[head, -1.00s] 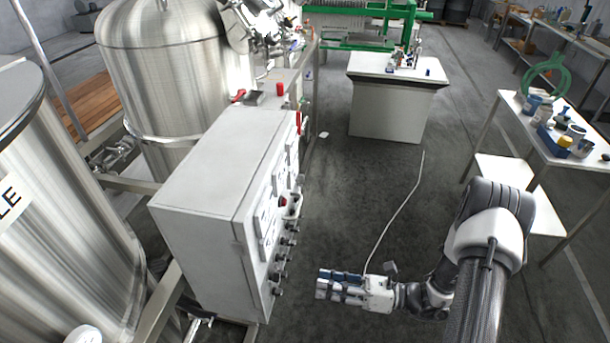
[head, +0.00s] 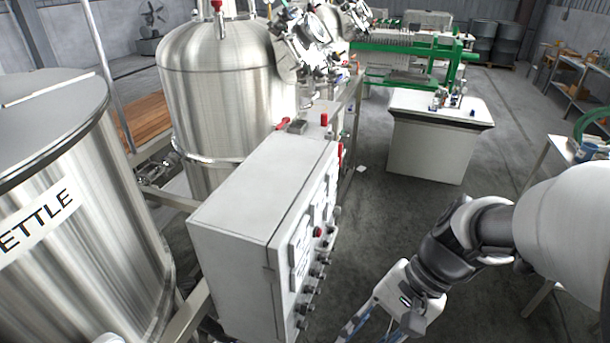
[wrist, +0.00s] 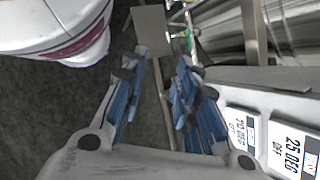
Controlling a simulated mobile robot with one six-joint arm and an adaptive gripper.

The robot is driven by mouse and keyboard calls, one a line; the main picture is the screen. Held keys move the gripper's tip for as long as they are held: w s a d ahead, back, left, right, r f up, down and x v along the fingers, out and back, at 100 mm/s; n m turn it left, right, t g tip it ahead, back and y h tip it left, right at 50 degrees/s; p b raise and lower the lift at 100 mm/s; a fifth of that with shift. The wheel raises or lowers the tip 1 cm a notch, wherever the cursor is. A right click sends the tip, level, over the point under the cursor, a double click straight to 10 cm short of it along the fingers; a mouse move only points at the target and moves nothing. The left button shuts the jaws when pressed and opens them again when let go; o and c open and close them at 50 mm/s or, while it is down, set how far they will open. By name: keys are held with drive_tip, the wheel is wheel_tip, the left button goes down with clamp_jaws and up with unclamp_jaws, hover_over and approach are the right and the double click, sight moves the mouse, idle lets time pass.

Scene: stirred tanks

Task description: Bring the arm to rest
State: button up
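My gripper (wrist: 158,100) shows in the wrist view with its two blue-padded fingers apart and nothing between them. In the head view my gripper hangs at the bottom edge, right of the grey control cabinet (head: 238,200), with its fingertips cut off by the frame. My arm reaches in from the right and bends down to it. In the wrist view the cabinet's labelled front (wrist: 262,135) lies close to the right of the fingers. I cannot tell the exact clearance.
A kettle (head: 100,225) stands at the left and a second steel tank (head: 215,85) behind it. A white bench (head: 430,145) with small items stands beyond open floor (head: 385,205). A side table (head: 550,165) is partly hidden behind my arm at the right.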

drive_tip(key=s+d+r+n+t+h, duration=0.4)
drive_tip(key=d+r+n+t+h, duration=0.1)
drive_tip(key=r+n+t+h, duration=0.1)
drive_tip(key=shift+r+n+t+b, duration=0.4)
drive_tip(key=shift+r+n, duration=0.25)
drive_tip(key=shift+n, duration=0.45)
